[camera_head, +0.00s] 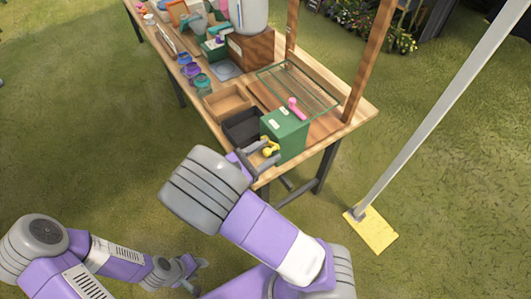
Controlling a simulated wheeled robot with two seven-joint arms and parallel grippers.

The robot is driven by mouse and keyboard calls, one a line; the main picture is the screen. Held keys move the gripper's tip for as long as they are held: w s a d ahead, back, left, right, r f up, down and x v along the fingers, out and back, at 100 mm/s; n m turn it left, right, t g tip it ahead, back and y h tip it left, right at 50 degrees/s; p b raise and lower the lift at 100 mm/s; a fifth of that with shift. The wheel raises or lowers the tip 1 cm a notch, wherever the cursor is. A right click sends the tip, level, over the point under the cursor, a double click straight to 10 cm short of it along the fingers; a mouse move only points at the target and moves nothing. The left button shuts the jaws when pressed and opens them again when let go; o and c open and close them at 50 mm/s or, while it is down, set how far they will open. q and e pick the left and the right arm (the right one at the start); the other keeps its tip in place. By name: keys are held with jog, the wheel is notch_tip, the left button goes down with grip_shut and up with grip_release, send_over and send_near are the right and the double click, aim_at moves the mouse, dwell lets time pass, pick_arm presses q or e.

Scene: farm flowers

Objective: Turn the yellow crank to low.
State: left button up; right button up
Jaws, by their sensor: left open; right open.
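The yellow crank (270,149) is on the front-left face of a green box (290,138) at the near end of the wooden table. My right gripper (266,153) is open at the crank, with its grey fingers around or right beside it. I cannot tell whether they touch it. The fingers partly hide the crank, and its setting marks are too small to read. My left gripper (191,273) is open and empty, low over the grass and away from the table.
A pink handle (296,106) stands out at the green box's top. A black tray (243,127) and a wooden tray (228,102) lie beside it. A glass-like panel (300,88) and wooden posts (370,60) stand behind. A white pole on a yellow base (372,230) stands to the right.

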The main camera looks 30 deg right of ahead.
jog(key=shift+c, duration=0.3)
grip_shut()
